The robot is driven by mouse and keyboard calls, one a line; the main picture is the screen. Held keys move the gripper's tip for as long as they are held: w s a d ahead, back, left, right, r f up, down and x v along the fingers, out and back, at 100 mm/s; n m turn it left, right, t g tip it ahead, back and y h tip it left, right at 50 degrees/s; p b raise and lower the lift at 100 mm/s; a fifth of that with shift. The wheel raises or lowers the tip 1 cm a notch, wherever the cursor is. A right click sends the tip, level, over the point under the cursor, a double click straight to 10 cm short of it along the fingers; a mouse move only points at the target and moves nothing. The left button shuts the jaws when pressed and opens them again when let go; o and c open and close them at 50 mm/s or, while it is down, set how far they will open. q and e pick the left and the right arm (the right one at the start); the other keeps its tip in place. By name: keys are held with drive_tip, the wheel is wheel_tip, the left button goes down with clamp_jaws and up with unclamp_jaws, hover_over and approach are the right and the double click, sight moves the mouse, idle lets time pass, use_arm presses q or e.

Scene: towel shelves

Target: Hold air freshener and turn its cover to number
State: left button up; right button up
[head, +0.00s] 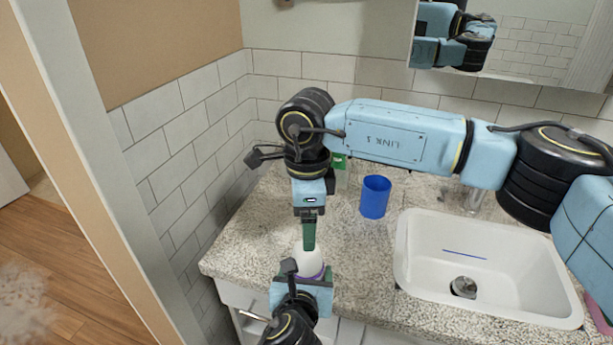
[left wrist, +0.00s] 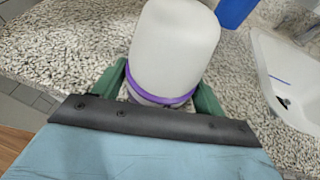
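The air freshener (head: 312,260) is a white rounded body with a purple ring low down, standing upright near the counter's front left edge. It fills the top middle of the left wrist view (left wrist: 172,48). My left gripper (head: 305,280) comes from the front; its green fingers (left wrist: 160,84) lie on both sides of the freshener near the purple ring and appear closed on it. My right gripper (head: 309,247) points straight down just above the freshener's top. Its green fingers show edge-on as one strip, so their opening and any contact cannot be told.
A blue cup (head: 375,197) stands behind and right of the freshener. A green-and-white item (head: 341,172) is partly hidden behind my right arm. A white sink (head: 420,262) with a faucet (head: 474,199) is at right. A tiled wall (head: 190,150) bounds the left; speckled counter (head: 355,262) between is clear.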

use_arm(q)
drive_tip(key=o, duration=0.3)
drive_tip(key=shift+o, duration=0.2)
